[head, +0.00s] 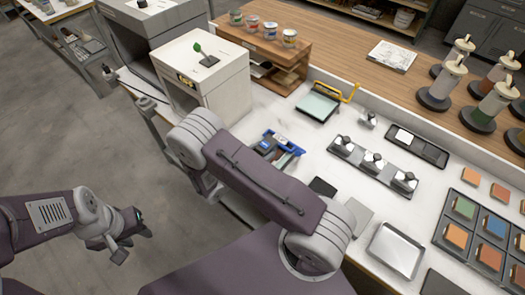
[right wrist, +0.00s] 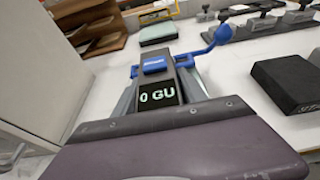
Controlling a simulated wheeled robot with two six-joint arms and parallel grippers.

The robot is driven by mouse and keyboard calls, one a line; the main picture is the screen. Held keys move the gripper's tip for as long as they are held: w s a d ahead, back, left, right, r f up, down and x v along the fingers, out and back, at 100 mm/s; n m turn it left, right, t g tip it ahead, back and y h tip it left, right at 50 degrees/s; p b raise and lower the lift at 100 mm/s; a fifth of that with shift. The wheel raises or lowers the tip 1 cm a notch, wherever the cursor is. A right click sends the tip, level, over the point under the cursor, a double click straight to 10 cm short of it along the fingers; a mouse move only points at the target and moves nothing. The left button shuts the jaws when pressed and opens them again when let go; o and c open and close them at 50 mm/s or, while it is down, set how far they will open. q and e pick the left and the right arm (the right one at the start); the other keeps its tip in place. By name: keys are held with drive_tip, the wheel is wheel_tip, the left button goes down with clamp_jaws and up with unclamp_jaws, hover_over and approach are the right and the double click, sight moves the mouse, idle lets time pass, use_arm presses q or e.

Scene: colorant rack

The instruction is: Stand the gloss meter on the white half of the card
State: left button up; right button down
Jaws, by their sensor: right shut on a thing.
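In the head view the blue-and-grey meter (head: 266,146) and right gripper (head: 281,146) are over the left front part of the white bench. A black block (right wrist: 288,80) with pale lettering on its side lies to the right of the meter; it also shows in the head view (head: 323,187).
A white cabinet (head: 222,100) stands left of the meter. A teal pad with a yellow handle (head: 317,105) lies behind it. A weight rack (head: 372,164), a metal tray (head: 397,250) and a colour chip tray (head: 478,238) are to the right.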

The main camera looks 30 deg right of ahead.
drive_tip(key=shift+f, duration=0.1)
drive_tip(key=c, duration=0.6)
unclamp_jaws()
drive_tip(key=shift+s, duration=0.1)
drive_tip(key=shift+c, duration=0.2)
drive_tip(key=shift+r, duration=0.2)
drive_tip(key=shift+a, duration=0.3)
drive_tip(key=b+v, duration=0.2)
drive_tip(key=v, duration=0.9)
drive_tip(key=shift+a, duration=0.15)
drive_tip(key=shift+s+r, duration=0.1)
